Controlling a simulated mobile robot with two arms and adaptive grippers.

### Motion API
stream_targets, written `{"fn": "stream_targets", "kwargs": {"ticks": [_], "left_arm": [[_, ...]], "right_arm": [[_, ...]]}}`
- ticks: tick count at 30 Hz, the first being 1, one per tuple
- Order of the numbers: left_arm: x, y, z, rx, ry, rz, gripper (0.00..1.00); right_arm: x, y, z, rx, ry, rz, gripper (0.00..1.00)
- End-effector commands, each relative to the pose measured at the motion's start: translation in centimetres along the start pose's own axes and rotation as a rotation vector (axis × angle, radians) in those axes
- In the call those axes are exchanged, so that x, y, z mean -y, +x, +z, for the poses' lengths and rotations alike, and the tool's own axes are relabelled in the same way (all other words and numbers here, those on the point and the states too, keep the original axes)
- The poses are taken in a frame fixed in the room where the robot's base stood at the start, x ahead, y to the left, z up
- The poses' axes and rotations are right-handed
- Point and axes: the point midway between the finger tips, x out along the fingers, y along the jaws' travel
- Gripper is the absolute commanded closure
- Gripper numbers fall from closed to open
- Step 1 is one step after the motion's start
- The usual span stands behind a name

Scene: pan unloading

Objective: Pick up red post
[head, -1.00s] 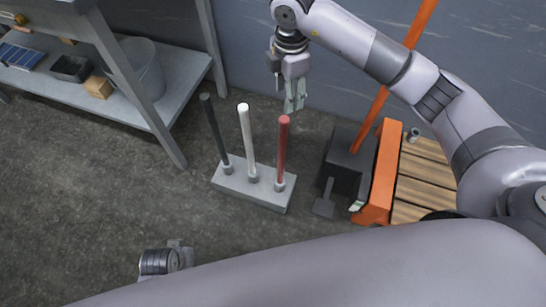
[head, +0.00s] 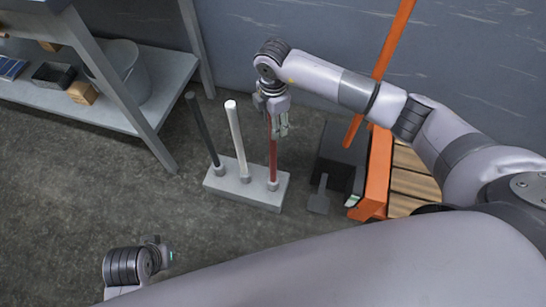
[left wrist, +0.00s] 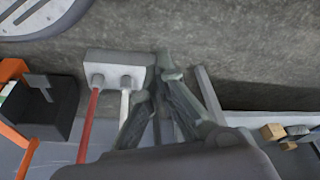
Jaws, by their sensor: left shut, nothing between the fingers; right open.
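The red post (head: 273,160) stands upright in the right socket of a pale grey base (head: 245,190). In the left wrist view the red post (left wrist: 88,125) leans beside the white post (left wrist: 124,112). In the head view the white post (head: 235,135) stands in the middle and the black post (head: 203,130) at the left. My right gripper (head: 278,128) is open at the red post's upper end and hides its top; I cannot tell whether the fingers touch it. My left gripper (head: 162,252) is shut and empty, in front of the base; its fingers (left wrist: 163,75) show in the left wrist view.
A grey shelf (head: 130,105) with a bucket (head: 120,70) stands at the left. The floor in front is clear.

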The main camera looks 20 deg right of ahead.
Motion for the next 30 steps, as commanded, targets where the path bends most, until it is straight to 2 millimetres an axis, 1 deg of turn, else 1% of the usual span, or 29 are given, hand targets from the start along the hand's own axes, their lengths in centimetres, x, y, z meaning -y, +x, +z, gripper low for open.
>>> {"fn": "stream_targets", "kwargs": {"ticks": [1,4,7,13,30], "left_arm": [[0.0,-0.5,-0.1,-0.005,0.000,-0.001,1.00],[0.1,-1.5,-0.2,-0.009,-0.001,-0.002,1.00],[0.1,-2.0,-0.2,-0.010,-0.001,-0.002,1.00],[0.1,-2.0,-0.2,-0.009,-0.001,-0.002,1.00],[0.1,-2.0,-0.2,-0.009,-0.002,-0.002,1.00]], "right_arm": [[0.0,1.0,-0.1,0.000,0.000,-0.002,0.52],[0.0,2.0,-0.1,-0.001,0.000,-0.002,0.52],[-0.1,2.4,0.0,-0.001,0.001,0.000,0.52],[-0.1,2.4,0.0,-0.001,0.000,0.001,0.52],[-0.1,2.4,0.0,-0.001,0.000,0.000,0.90]]}}
